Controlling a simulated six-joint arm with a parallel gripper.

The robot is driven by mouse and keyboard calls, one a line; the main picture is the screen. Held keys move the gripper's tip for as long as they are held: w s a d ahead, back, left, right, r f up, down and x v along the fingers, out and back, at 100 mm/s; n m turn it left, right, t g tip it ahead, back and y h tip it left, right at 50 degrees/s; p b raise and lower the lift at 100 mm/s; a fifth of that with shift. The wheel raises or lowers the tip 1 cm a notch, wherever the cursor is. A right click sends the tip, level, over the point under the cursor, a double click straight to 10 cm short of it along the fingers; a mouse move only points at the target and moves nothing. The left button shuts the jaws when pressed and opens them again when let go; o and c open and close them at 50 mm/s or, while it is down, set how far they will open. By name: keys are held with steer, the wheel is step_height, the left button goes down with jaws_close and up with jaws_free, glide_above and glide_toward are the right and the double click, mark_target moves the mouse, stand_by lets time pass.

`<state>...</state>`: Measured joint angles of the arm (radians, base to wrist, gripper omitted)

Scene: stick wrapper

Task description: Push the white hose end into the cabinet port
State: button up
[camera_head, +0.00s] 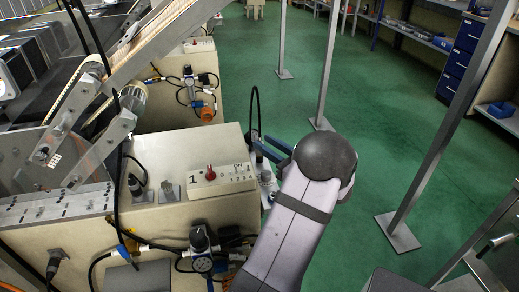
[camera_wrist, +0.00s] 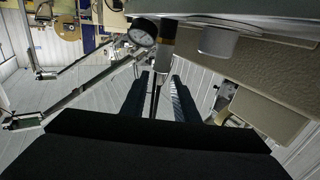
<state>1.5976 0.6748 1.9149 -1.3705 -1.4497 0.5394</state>
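My gripper (camera_wrist: 160,76) has two dark blue fingers, apart, with a gap between them. A thin dark hose (camera_wrist: 156,95) runs in this gap in the wrist view, with room on both sides. In the head view my gripper (camera_head: 268,148) is beside the right side of the beige cabinet (camera_head: 185,152), partly hidden by my arm. A black hose (camera_head: 255,100) loops up beside it. I cannot make out the white hose end for certain. A round gauge (camera_wrist: 142,32), a brass and black fitting (camera_wrist: 167,35) and a pale cylinder (camera_wrist: 217,41) are ahead of the fingertips.
A control box with a red knob (camera_head: 210,173) sits on the cabinet. A gauge and regulator (camera_head: 201,250) with hoses are on its front. Metal posts (camera_head: 328,60) stand on the green floor (camera_head: 370,150) to the right. The floor between them is clear.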

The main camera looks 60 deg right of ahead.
steer(key=shift+x, duration=0.95)
steer(key=shift+x, duration=2.55)
jaws_close()
